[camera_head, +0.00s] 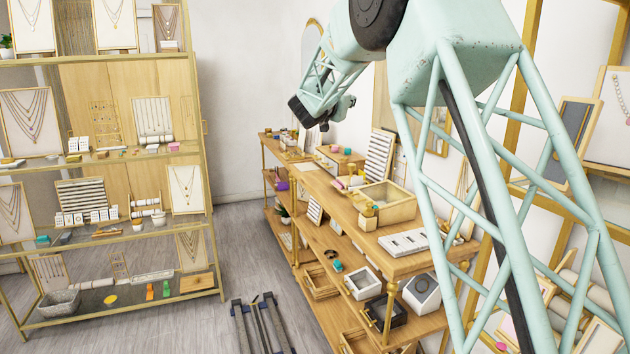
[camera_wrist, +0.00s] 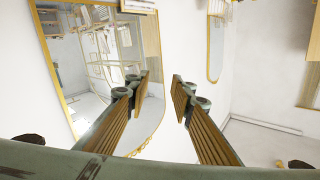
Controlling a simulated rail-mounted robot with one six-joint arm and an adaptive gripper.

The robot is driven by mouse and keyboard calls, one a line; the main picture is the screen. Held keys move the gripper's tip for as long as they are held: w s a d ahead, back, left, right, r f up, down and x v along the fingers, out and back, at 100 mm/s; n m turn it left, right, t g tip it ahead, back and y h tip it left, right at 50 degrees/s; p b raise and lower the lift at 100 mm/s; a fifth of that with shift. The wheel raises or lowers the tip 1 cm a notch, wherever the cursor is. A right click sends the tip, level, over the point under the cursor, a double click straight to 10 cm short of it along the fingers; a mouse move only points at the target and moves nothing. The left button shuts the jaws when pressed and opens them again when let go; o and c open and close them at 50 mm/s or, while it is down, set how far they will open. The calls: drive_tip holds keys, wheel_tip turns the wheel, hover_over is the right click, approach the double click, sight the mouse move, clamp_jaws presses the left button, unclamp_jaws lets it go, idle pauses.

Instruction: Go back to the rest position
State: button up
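My gripper (camera_wrist: 161,92) shows in the wrist view with its two wood-toned, ribbed fingers apart. The gap between the fingertips is empty, with only pale wall behind it. In the head view my pale green lattice arm reaches up and over the wooden counter (camera_head: 405,264). Its dark end is high above the counter's far part, clear of the goods below. The fingers are too small to make out there.
A gold-framed mirror (camera_wrist: 72,60) is on the wall in the wrist view. A wooden box (camera_head: 393,212) and a white tray (camera_head: 410,241) are on the counter. A jewellery shelf (camera_head: 120,237) stands left. Grey floor (camera_head: 246,250) lies open between.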

drive_tip(key=s+a+r+n+y, duration=0.1)
drive_tip(key=s+r+n+y, duration=0.15)
drive_tip(key=s, duration=0.35)
drive_tip(key=s+a+r+n+y, duration=0.1)
drive_tip(key=s+r+y, duration=0.2)
drive_tip(key=s, duration=0.4)
drive_tip(key=s+f+n+g+y, duration=0.3)
drive_tip(key=s+g, duration=0.1)
drive_tip(key=s, duration=1.6)
drive_tip(key=s+d+f+g, duration=0.3)
drive_tip(key=s+f, duration=0.4)
drive_tip(key=s, duration=1.1)
drive_tip(key=s+d+f+g+h, duration=0.1)
drive_tip(key=s+d+f+g, duration=0.2)
drive_tip(key=s, duration=1.5)
drive_tip(key=s+d+f+g+h, duration=0.1)
drive_tip(key=s+d+f+g, duration=0.1)
drive_tip(key=s+d+f, duration=0.5)
drive_tip(key=s+f, duration=0.6)
drive_tip(key=s, duration=0.5)
drive_tip(key=shift+s+g, duration=0.2)
drive_tip(key=shift+g, duration=0.2)
